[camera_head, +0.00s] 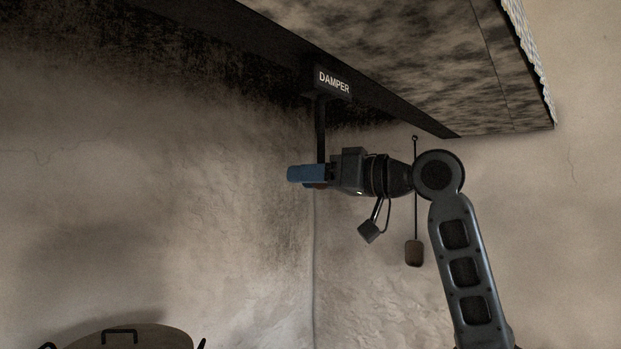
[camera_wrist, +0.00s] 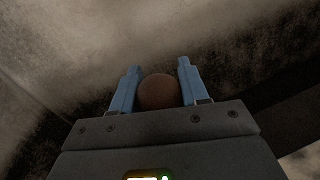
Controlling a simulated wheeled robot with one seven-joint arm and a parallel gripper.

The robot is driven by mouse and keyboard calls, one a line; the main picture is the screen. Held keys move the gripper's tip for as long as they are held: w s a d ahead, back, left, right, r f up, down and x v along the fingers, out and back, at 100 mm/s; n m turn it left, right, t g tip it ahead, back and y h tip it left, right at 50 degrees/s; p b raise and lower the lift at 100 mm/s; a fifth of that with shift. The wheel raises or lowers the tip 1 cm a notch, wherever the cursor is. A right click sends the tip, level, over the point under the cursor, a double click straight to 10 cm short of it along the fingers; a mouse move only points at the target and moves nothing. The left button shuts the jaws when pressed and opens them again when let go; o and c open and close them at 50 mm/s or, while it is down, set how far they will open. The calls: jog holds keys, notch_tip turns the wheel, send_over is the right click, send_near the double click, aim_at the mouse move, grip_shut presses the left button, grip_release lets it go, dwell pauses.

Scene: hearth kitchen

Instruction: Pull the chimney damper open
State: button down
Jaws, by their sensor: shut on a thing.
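The damper label (camera_head: 335,82) is a dark plate with white lettering under the edge of the hood. A dark damper rod (camera_head: 321,125) hangs straight down below it to my gripper (camera_head: 303,175). In the wrist view, a round brown knob (camera_wrist: 158,92) sits between the two blue fingers of my gripper (camera_wrist: 159,64). My gripper is shut on this knob.
The sooty hood (camera_head: 400,55) slopes overhead, close above my arm. A tool with a brown end (camera_head: 414,253) hangs on the wall behind my arm. A lidded pot (camera_head: 135,337) stands at lower left. The space left of my gripper is clear.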

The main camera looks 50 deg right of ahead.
notch_tip(320, 180, down, 8)
jog(key=b, duration=0.4)
jog(key=shift+r+b, duration=0.25)
jog(key=shift+b, duration=0.05)
jog(key=shift+f, duration=0.1)
jog(key=c, duration=0.6)
grip_release()
jog(key=shift+b+v, duration=0.65)
jog(key=shift+v, duration=3.25)
jog(key=shift+d, duration=0.1)
